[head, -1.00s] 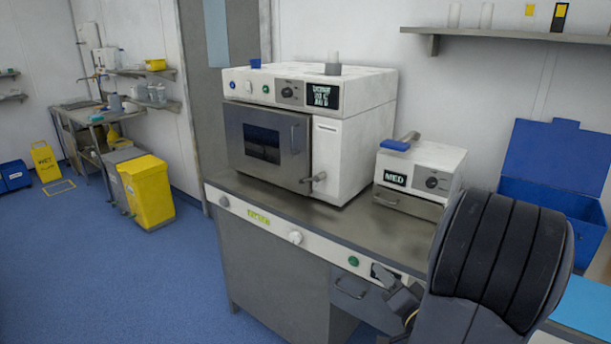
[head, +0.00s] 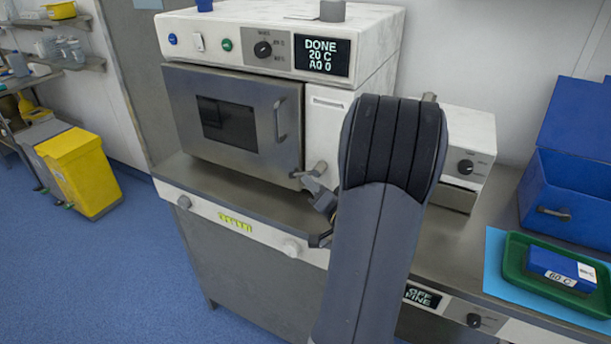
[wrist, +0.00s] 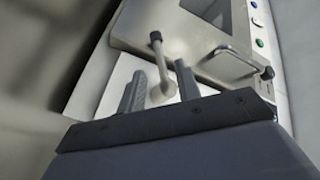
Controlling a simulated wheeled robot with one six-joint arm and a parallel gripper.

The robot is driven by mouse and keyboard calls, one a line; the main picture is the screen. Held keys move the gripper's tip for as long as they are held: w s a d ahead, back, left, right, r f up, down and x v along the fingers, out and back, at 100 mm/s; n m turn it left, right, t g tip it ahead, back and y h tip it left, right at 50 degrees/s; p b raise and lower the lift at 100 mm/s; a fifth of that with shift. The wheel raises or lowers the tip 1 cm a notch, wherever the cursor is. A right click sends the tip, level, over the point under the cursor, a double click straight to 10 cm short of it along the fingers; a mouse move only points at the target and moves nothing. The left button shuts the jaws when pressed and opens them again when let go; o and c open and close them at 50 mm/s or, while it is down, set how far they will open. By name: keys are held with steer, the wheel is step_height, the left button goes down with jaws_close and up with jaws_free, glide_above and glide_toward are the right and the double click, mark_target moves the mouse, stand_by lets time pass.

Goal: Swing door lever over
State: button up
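The door lever (head: 316,170) is a grey bar at the lower right of the steriliser's closed steel door (head: 235,115). It runs from the white front panel left across the door's edge. My gripper (head: 320,208) is open just in front of and below the lever. In the wrist view, the lever (wrist: 157,60) appears between the two spread fingers of my gripper (wrist: 159,76), its outer end past the fingertips. I cannot tell whether a finger touches it. My own arm hides part of the panel to the right of the lever.
The steriliser's display (head: 321,53) reads DONE, 20 C. The door also has a pull handle (head: 280,120). A small white device (head: 470,140) stands right of my arm. A green tray (head: 515,262) with a blue box (head: 562,268) lies farther right. A counter ledge runs below the door.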

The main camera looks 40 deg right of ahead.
steer(key=shift+w+d, duration=0.2)
steer(key=shift+w, duration=0.8)
steer(key=shift+w+d, duration=0.15)
steer(key=shift+w, duration=0.85)
steer(key=shift+c, duration=0.2)
jaws_close()
